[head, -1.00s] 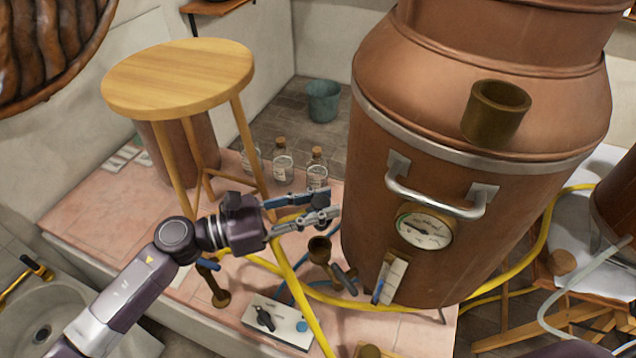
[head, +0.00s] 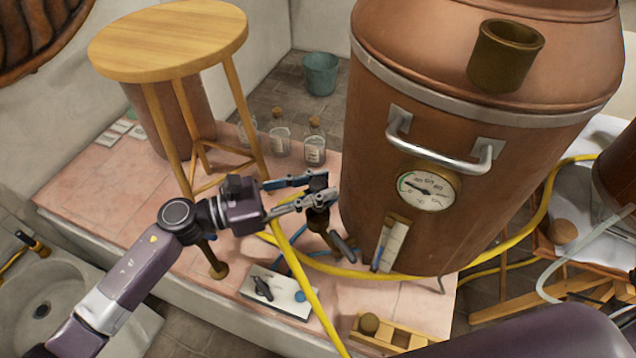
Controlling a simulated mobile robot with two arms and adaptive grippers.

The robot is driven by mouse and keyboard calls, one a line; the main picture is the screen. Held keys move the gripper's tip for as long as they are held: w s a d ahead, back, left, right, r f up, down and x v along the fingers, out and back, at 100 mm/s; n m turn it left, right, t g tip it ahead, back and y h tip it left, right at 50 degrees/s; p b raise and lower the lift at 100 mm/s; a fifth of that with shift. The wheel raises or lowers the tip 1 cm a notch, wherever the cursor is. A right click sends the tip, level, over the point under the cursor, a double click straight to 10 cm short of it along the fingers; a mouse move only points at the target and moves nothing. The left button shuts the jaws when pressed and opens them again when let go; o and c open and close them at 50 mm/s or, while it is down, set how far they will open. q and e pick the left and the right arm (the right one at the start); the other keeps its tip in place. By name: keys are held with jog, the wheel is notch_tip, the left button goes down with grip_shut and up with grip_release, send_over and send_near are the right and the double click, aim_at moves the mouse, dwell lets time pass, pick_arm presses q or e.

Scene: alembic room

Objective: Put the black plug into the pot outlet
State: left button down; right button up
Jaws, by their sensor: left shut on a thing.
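The large copper pot (head: 365,150) stands right of centre. Its brown outlet (head: 317,224) is a short upturned pipe low at the pot's left side. My left gripper (head: 322,190) reaches in from the left and is shut on the small black plug (head: 318,184). The plug is at the outlet's mouth, in line with it from this view. The fingers hide part of the plug and the rim, so I cannot tell whether the plug is inside or just above. My right gripper is not in view.
A wooden stool (head: 170,38) stands left of the gripper. Glass bottles (head: 280,140) stand behind it. A yellow hose (head: 297,268) crosses below the outlet, near a white control box (head: 278,296). A wooden rack (head: 400,335) lies in front of the pot.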

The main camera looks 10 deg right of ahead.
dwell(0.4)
pick_arm(q)
jog(key=shift+a+b, duration=0.1)
jog(key=shift+b, duration=0.3)
jog(key=shift+f+b, duration=1.75)
jog(key=shift+b, duration=0.3)
dwell(2.8)
jog(key=shift+f+b, duration=0.5)
jog(key=shift+b, duration=0.5)
dwell(1.4)
